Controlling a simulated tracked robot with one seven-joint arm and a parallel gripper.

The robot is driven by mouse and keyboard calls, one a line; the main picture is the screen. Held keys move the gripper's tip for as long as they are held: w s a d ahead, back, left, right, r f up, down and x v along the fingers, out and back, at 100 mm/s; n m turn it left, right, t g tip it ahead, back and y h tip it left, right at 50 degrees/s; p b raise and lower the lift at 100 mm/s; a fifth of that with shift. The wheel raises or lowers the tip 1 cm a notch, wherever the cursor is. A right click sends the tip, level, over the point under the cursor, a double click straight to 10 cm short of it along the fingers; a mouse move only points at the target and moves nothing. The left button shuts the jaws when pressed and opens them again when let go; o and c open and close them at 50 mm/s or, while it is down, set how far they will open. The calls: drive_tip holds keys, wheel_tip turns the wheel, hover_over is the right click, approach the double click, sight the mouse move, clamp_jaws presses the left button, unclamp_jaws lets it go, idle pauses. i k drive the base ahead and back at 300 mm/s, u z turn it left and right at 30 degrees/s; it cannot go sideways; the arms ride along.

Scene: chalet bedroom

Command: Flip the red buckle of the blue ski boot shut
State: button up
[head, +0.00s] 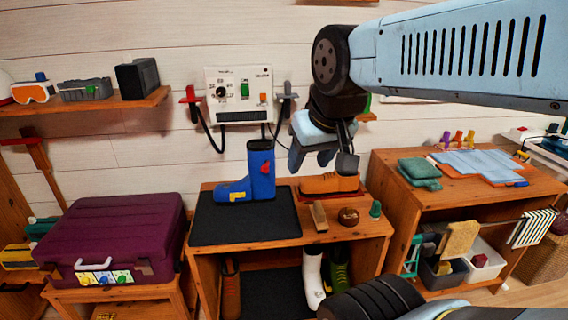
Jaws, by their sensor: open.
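The blue ski boot (260,178) stands upright on a black mat (245,222) on top of the wooden bench, its toe pointing left. The red buckle (265,167) shows on the upper shaft; at this size I cannot tell whether it is open or shut. A small yellow mark is near the toe.
A brush (319,217), a brown round tin (348,216) and a green piece (375,209) stand on the bench's right side. A wall panel with hanging cables (239,95) is behind. A purple suitcase (115,235) is left; a cabinet with folded cloths (480,165) is right.

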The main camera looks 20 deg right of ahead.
sight(264, 168)
drive_tip(key=z, duration=0.5)
drive_tip(key=i, duration=0.15)
drive_tip(key=z, duration=1.8)
drive_tip(key=i, duration=0.4)
drive_tip(key=z, duration=1.95)
drive_tip(key=i, duration=0.1)
drive_tip(key=u, duration=4.35)
